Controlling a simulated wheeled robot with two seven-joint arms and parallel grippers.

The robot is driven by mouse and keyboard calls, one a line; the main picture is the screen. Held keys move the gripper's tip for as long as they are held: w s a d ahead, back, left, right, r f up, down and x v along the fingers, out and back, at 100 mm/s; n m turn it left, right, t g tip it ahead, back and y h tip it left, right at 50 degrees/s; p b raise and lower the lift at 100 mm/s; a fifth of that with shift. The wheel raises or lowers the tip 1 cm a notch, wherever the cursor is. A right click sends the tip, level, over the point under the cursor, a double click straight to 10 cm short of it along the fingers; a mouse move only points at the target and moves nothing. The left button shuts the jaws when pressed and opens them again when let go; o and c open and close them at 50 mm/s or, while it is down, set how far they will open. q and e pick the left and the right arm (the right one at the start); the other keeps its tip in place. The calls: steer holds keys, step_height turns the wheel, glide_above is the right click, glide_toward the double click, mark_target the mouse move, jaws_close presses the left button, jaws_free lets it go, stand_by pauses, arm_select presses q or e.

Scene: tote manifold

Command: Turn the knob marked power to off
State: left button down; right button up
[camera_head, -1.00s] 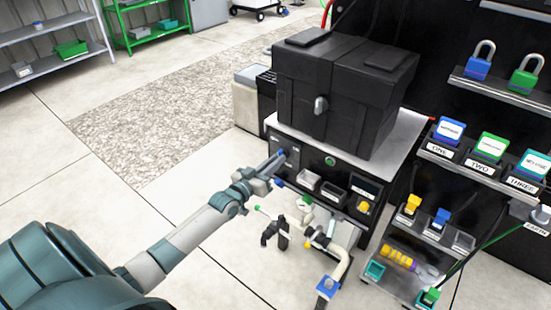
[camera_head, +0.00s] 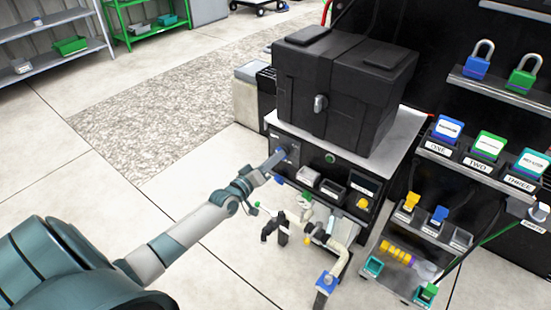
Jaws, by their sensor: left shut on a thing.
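The knob (camera_head: 281,152) is a small blue-grey shape at the upper left of the dark front panel (camera_head: 318,160) below the black box. Its marking is too small to read. My left gripper (camera_head: 274,161) reaches in from the left and is shut on the knob, hiding much of it. The knob's exact angle cannot be told. My right gripper is not in view.
The black box (camera_head: 340,90) stands on the cabinet above the panel. Pipes and valves (camera_head: 335,250) stick out below the panel, close to my left arm. Padlocks (camera_head: 478,62) and labelled bins stand on the right. Open floor lies at left.

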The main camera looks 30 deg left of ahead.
arm_select(q)
steer(key=c, duration=1.8)
jaws_free()
steer(key=shift+s, duration=0.1)
steer(key=s+a, duration=0.1)
steer(key=s, duration=1.6)
steer(key=shift+a, duration=0.2)
